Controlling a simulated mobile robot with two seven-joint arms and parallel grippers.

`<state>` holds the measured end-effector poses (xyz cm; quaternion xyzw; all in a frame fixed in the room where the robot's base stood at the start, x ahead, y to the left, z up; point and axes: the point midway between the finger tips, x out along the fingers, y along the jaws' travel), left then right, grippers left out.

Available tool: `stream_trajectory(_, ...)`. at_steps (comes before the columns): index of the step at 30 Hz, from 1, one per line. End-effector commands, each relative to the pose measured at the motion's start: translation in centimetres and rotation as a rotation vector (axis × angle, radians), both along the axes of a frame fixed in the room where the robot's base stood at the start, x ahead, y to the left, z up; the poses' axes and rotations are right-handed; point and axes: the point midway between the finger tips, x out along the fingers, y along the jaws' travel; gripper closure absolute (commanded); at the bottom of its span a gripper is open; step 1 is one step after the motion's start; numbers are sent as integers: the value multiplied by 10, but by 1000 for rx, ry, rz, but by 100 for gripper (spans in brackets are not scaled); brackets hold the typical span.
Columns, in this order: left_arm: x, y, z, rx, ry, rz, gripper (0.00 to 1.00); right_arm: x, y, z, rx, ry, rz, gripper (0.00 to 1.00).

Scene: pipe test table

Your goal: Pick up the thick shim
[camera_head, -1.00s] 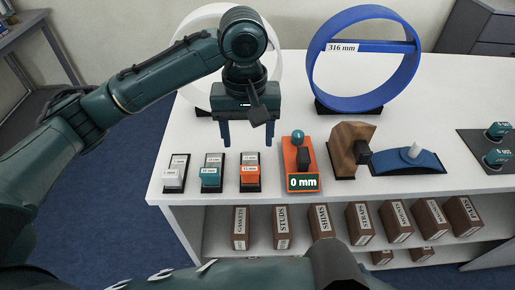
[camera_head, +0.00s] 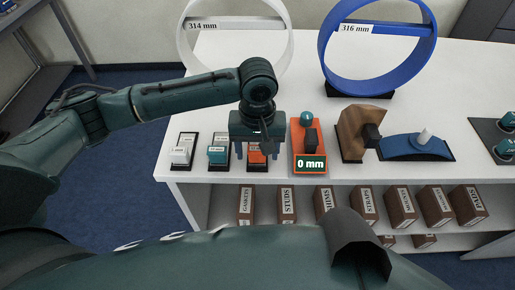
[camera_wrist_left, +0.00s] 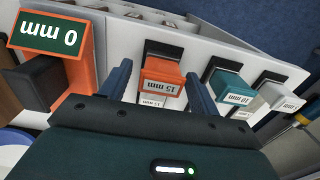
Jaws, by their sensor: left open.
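The thick shim is the orange block marked 15 mm (camera_head: 257,157), standing in a black holder near the table's front edge. It also shows in the left wrist view (camera_wrist_left: 162,72). My left gripper (camera_head: 258,152) is open, pointing down over it and partly hiding it in the head view. In the left wrist view the two fingers lie on either side of the orange shim, apart from each other. I cannot tell whether either finger touches it. My right gripper is not in view.
A teal shim (camera_head: 217,154) and a white shim (camera_head: 180,155) stand to the left. An orange gauge reading 0 mm (camera_head: 309,163) stands close on the right. A white ring (camera_head: 184,42) and a blue ring (camera_head: 328,70) stand behind. Labelled boxes sit on the shelf below.

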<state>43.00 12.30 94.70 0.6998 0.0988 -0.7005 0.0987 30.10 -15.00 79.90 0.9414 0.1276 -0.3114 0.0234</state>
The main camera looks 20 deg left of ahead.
Motion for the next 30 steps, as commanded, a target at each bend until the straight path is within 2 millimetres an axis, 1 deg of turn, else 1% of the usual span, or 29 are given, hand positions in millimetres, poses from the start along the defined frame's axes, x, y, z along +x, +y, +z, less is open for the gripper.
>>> stream_trajectory(1, 0, 0, -5, 2, 2, 0, 38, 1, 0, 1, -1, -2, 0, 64)
stream_trajectory(3, 0, 0, -8, 1, -1, -1, 38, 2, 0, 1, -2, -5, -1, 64)
stream_trajectory(10, 0, 0, -9, 0, -1, -1, 39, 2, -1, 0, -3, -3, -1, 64)
stream_trajectory(30, 0, 0, -8, 0, -1, -1, 94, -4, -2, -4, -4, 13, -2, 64)
